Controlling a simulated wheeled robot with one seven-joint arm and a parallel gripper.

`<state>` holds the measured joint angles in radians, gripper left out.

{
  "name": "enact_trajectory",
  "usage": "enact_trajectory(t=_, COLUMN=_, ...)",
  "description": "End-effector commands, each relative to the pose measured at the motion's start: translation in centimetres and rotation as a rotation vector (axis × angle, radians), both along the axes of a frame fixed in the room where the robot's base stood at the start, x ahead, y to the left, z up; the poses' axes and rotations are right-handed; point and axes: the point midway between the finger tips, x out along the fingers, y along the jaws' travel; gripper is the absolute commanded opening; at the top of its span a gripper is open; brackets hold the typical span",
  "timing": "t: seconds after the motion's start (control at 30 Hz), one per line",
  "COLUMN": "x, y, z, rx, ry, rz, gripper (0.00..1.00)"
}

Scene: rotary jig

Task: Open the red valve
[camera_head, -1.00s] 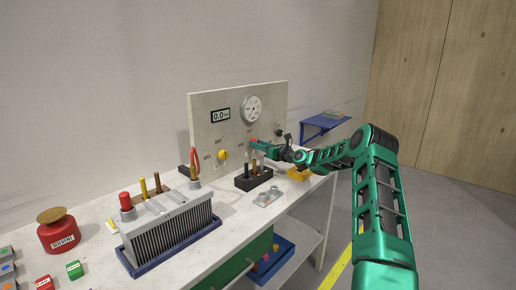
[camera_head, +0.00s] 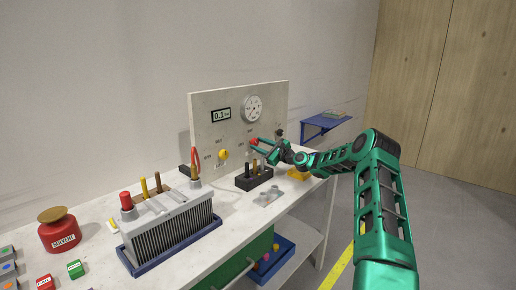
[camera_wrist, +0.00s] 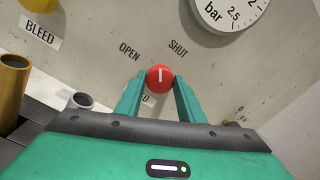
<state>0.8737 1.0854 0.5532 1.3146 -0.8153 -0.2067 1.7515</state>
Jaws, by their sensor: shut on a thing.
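The red valve (camera_wrist: 160,77) is a round red knob with a white line on the upright panel (camera_head: 205,125). In the wrist view its line points up the picture, between the OPEN label (camera_wrist: 129,52) on the left and the SHUT label (camera_wrist: 178,48) on the right. My gripper (camera_wrist: 158,84) is shut on the knob, with one green finger on each side. The label under the knob is mostly hidden. In the head view the red valve (camera_head: 253,141) shows at the tip of my gripper (camera_head: 257,144).
A yellow knob (camera_head: 223,155) sits left on the panel, below a digital display (camera_head: 221,115). A round gauge (camera_head: 252,108) is above the valve. A black block (camera_head: 243,182) with upright pegs stands on the bench close below my gripper. A ribbed grey unit (camera_head: 165,235) stands at the left.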

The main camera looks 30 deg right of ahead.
Motion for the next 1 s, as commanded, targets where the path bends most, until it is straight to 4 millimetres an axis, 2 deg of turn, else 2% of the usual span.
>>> enact_trajectory(t=0.6, x=-0.06, y=-0.14, z=-0.40, rx=-0.540, ry=-0.194, rz=0.000, gripper=0.12)
enact_trajectory(t=1.0, x=-0.10, y=-0.18, z=-0.57, rx=-0.782, ry=-0.280, rz=0.002, gripper=0.12)
